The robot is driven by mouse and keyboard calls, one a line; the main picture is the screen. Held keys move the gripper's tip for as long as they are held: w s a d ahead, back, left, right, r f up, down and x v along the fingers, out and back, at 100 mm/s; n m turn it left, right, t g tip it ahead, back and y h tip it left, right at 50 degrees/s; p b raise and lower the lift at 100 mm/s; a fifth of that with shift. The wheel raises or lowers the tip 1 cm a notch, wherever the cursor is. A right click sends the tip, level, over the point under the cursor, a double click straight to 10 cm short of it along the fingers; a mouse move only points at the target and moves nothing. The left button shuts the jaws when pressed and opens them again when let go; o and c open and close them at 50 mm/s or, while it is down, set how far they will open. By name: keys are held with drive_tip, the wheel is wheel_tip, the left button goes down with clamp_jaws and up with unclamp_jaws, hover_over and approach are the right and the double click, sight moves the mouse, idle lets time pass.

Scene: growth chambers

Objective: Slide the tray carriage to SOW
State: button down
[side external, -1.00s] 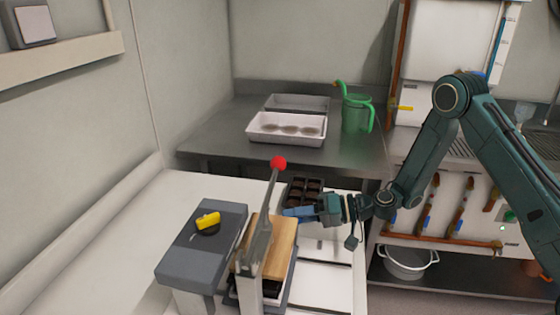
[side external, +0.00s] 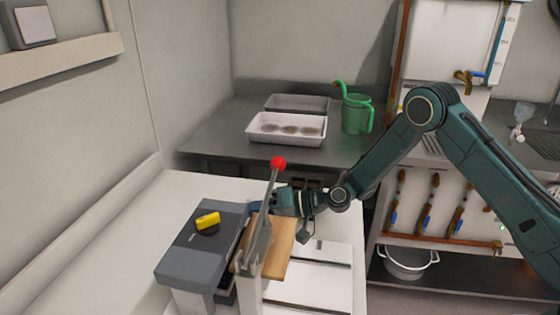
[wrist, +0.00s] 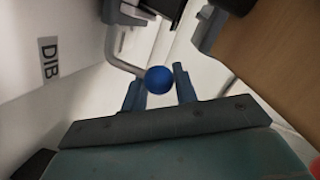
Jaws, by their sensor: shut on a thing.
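My gripper (side external: 256,208) reaches in from the right behind the upright lever, close to the grey box (side external: 183,252). In the wrist view its two fingers (wrist: 157,84) are shut on a round blue knob (wrist: 158,78) at the end of a bent grey rod (wrist: 122,62). The tray carriage is mostly hidden; a dark edge (side external: 227,293), probably part of it, shows low beside the grey box. A label reading DIB (wrist: 49,61) is on the white surface in the wrist view. No SOW label is readable.
The lever with a red ball (side external: 278,163) stands in front of my gripper, by a wooden board (side external: 281,246). The grey box carries a yellow knob (side external: 208,220). Behind are a white tray (side external: 287,139) and a green watering can (side external: 355,115). White track (side external: 315,290) lies bare at right.

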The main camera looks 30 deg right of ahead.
drive_tip(key=c, duration=1.1)
unclamp_jaws()
drive_tip(key=shift+s+a+f, duration=0.25)
drive_tip(key=shift+a+f, duration=0.05)
drive_tip(key=shift+a, duration=0.05)
drive_tip(key=shift+c, duration=0.2)
drive_tip(key=shift+w+d+r, duration=0.1)
drive_tip(key=shift+d+r, duration=0.05)
drive_tip(key=shift+d+r, duration=0.1)
drive_tip(key=shift+d, duration=0.2)
drive_tip(key=v, duration=1.3)
